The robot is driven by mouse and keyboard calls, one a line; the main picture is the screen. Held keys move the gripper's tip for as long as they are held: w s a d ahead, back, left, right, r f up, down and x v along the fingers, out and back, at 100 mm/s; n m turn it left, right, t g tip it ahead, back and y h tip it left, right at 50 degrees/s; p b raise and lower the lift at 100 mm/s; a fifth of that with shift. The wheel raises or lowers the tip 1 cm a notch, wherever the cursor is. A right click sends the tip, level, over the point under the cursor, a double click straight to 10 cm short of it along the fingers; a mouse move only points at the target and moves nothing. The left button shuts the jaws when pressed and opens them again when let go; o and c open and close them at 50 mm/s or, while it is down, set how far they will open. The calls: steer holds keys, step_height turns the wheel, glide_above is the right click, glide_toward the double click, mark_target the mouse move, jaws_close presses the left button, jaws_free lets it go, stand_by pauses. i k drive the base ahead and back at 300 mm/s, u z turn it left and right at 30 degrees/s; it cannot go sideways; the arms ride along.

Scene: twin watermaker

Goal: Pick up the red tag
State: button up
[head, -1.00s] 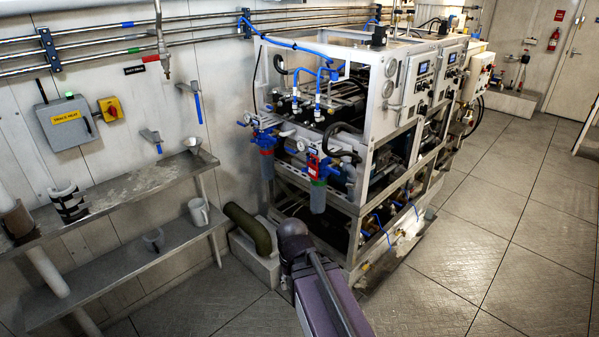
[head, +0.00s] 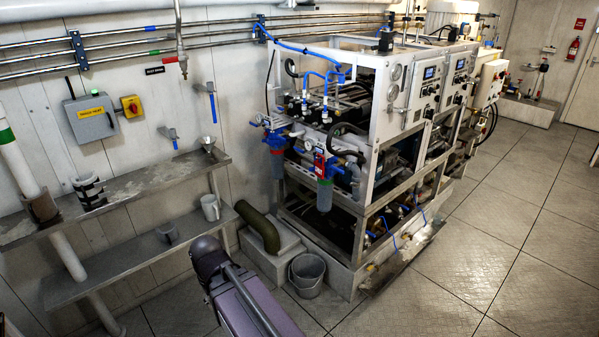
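A small red tag-like piece (head: 319,164) shows on the front of the watermaker frame (head: 352,203). It is beside the blue-topped filter housing (head: 325,190), in the middle of the head view. It is too small to read or to tell how it is fixed. My purple and dark grey arm reaches in from the bottom edge, left of the watermaker and well below the red piece. My gripper is not visible; only arm links and a dark joint show.
Metal shelves (head: 130,187) with mugs run along the left wall. A grey box (head: 90,118) hangs above. The tiled floor at right is clear.

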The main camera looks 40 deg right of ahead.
mark_target(319, 168)
steer(key=u, duration=0.75)
steer(key=k, duration=0.65)
steer(key=z, duration=1.3)
steer(key=i, duration=1)
steer(key=u, duration=0.05)
